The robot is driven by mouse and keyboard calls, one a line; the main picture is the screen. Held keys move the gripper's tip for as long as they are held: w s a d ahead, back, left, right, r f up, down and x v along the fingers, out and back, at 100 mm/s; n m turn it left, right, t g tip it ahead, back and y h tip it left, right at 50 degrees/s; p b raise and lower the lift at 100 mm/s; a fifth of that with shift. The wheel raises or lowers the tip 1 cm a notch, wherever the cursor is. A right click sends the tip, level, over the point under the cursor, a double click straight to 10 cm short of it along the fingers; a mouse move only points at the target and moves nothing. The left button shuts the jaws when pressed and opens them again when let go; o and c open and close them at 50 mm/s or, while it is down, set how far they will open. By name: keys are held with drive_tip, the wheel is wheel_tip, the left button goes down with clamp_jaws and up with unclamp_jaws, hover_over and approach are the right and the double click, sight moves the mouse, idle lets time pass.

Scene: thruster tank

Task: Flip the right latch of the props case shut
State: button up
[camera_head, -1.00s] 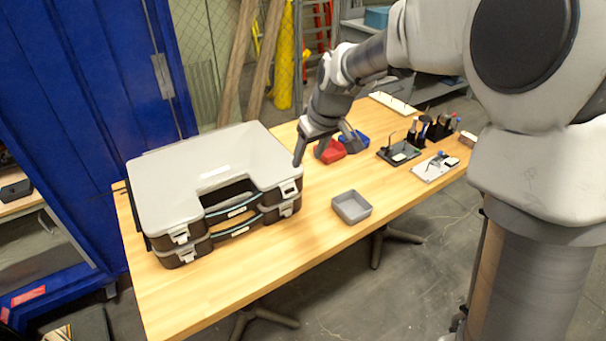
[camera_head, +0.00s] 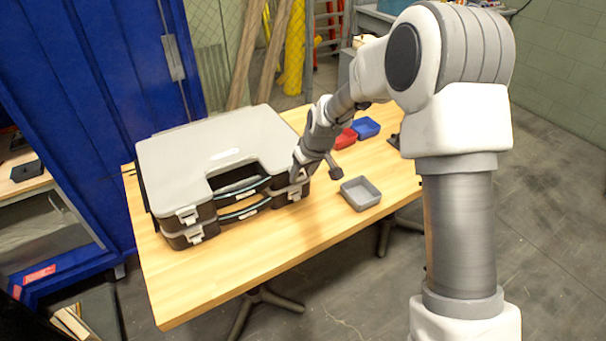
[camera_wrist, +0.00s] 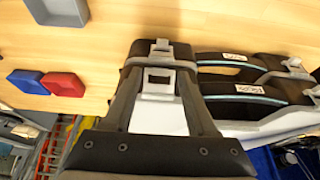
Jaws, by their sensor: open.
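Two dark cases with grey lids are stacked on the table; the upper case (camera_head: 225,150) sits flat with its lid down. I cannot read which is the props case. Their left latches, upper (camera_head: 187,215) and lower (camera_head: 195,235), show at the front left corner. In the wrist view, upside down, the upper right latch (camera_wrist: 159,80) is a pale frame between my fingers, with the lower right latch (camera_wrist: 160,48) beyond it. My gripper (camera_head: 316,173) is open at the stack's right front corner, its fingers either side of the latch. Contact is unclear.
A grey tray (camera_head: 360,193) stands on the table (camera_head: 250,262) just right of my gripper. A red bin (camera_head: 345,138) and a blue bin (camera_head: 366,127) lie behind it. The table front is clear. A blue cabinet (camera_head: 85,80) stands at the left.

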drive_tip(key=shift+w+f, duration=0.1)
drive_tip(key=shift+f, duration=0.2)
clamp_jaws()
drive_tip(key=shift+f+b, duration=0.1)
drive_tip(key=shift+b, duration=0.2)
